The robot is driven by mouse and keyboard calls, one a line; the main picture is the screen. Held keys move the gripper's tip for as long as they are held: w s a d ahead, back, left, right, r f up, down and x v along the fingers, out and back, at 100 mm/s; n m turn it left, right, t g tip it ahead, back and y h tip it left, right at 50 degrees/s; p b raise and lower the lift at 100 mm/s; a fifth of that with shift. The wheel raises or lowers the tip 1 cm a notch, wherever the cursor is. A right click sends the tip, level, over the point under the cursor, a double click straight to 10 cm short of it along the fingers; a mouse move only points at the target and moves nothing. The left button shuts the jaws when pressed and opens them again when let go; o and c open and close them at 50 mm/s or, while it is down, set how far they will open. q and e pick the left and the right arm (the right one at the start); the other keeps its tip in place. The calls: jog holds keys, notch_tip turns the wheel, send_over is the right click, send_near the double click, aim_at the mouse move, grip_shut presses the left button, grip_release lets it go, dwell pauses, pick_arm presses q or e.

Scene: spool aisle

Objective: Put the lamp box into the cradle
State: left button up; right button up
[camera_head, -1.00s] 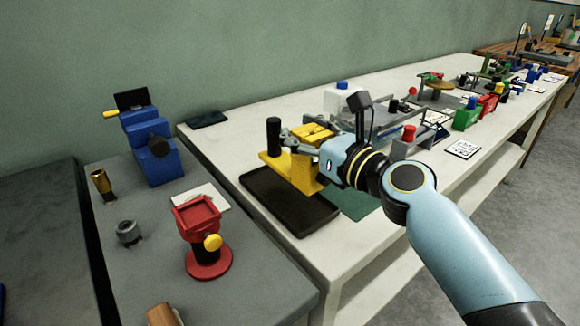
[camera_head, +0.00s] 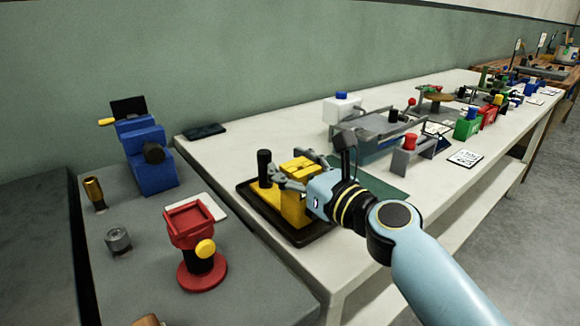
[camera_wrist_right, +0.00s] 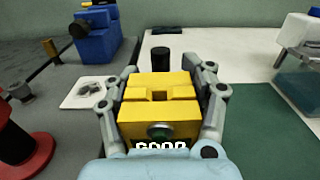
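The yellow lamp box (camera_head: 296,206) has a notched top and a black post on its far end. In the right wrist view the lamp box (camera_wrist_right: 158,112) shows a round dark lamp and partly hidden white lettering. My right gripper (camera_head: 288,177) has its fingers against both sides of the box; it also shows in the right wrist view (camera_wrist_right: 160,92). The box is at the black tray (camera_head: 303,239); I cannot tell whether it touches the bottom. A red square-topped stand (camera_head: 190,222), seemingly the cradle, is empty on the grey table at left. My left gripper is out of view.
A blue device (camera_head: 148,158), a brass cylinder (camera_head: 94,194) and a grey metal cylinder (camera_head: 118,240) stand on the grey table. A white card (camera_head: 208,207) lies behind the red stand. A glassy fixture (camera_head: 372,135) and a green mat (camera_head: 388,186) lie beyond my right arm.

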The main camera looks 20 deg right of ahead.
jog(key=o, duration=0.4)
jog(key=shift+o, duration=0.2)
jog(key=shift+r, duration=0.25)
jog(key=v, duration=1.2)
jog(key=shift+b, duration=0.35)
jog(key=shift+s+f, duration=0.1)
